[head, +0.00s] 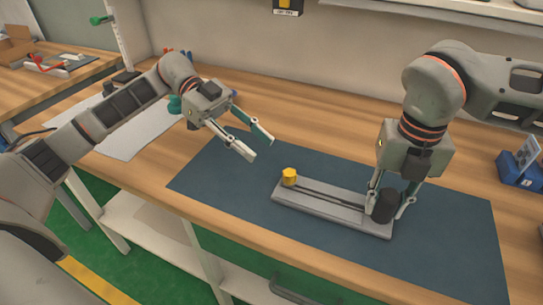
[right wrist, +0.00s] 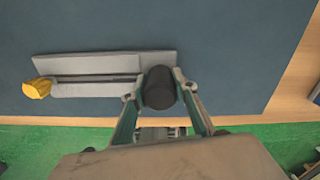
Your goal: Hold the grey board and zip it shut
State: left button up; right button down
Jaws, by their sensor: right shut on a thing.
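The grey board (head: 334,211) lies flat on the dark blue mat, with a dark track running along its length. A yellow knob (head: 289,177) stands at its left end. A black cylinder (head: 383,206) is at its right end. My right gripper (head: 391,207) is shut on the black cylinder, one finger on each side; in the right wrist view the cylinder (right wrist: 159,88) sits between the fingertips. The board (right wrist: 105,62) and yellow knob (right wrist: 37,88) also show there. My left gripper (head: 262,148) is open and empty above the mat, behind and left of the board, touching nothing.
The blue mat (head: 450,245) lies on a wooden bench (head: 300,100) and is clear around the board. A blue holder (head: 520,172) with a card stands at the right. Blue and red items and a white sheet (head: 140,125) lie behind my left arm.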

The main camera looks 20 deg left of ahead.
pick_arm(q)
jog(key=shift+v, duration=1.1)
pick_arm(e)
jog(key=c, duration=1.5)
grip_release()
jog(key=shift+r, duration=0.1)
